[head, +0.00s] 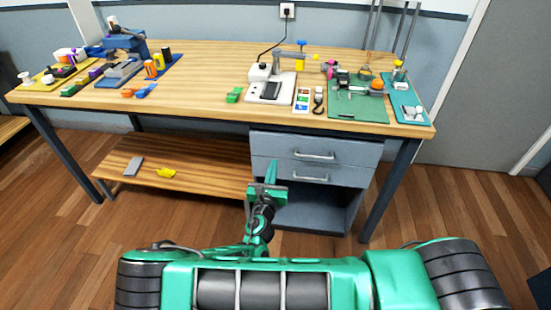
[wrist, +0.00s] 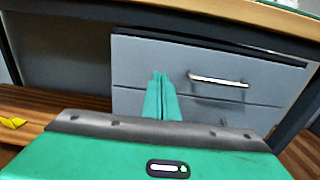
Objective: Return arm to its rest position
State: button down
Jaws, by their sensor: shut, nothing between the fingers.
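My gripper (head: 272,174) is in front of the workbench, below the level of its top, facing the grey drawers. In the wrist view its two green fingers (wrist: 161,98) are together with nothing held between them. In the head view my arm is folded low, close above my green body. The upper drawer (head: 300,147) and the lower drawer (head: 311,173) both look closed. The drawer front with its handle also shows in the wrist view (wrist: 150,62). The fingers overlap the drawer front in the wrist view, and I cannot tell how far apart they are.
The wooden workbench top (head: 210,85) carries several tools, mats and small parts. A lower shelf (head: 200,152) holds a grey block (head: 133,166) and a yellow piece (head: 166,173). An open compartment (head: 310,207) lies under the drawers. Wooden floor is clear at left and right.

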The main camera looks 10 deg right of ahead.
jog(key=shift+v, duration=2.35)
jog(key=s+d+r+m+g+h, duration=0.1)
jog(key=s+d+r+m+g, duration=0.3)
jog(key=d+m, duration=0.45)
jog(key=s+d+r+m+g+h, duration=0.2)
jog(key=d+r+m+g, duration=0.1)
jog(key=d+m+g, duration=0.5)
jog(key=s+d+r+m+g+h, duration=0.1)
jog(key=s+d+r+m+g, duration=0.25)
jog(key=d+m, duration=0.5)
jog(key=s+d+r+m+y, duration=0.2)
jog(key=s+r+m+y, duration=0.1)
jog(key=s, duration=0.5)
jog(key=s+d+r+m+g+y, duration=0.1)
jog(key=s+r+m+y, duration=0.2)
jog(key=s+r+m, duration=0.3)
jog(key=s+d+r+m+y, duration=0.2)
jog(key=s+r+m+y, duration=0.2)
jog(key=s+r, duration=0.4)
jog(key=shift+s+d+m, duration=0.3)
jog(key=shift+s+m, duration=0.1)
jog(key=shift+s, duration=0.85)
jog(key=shift+g, duration=0.25)
jog(key=shift+w+f, duration=0.2)
jog(key=shift+w, duration=0.4)
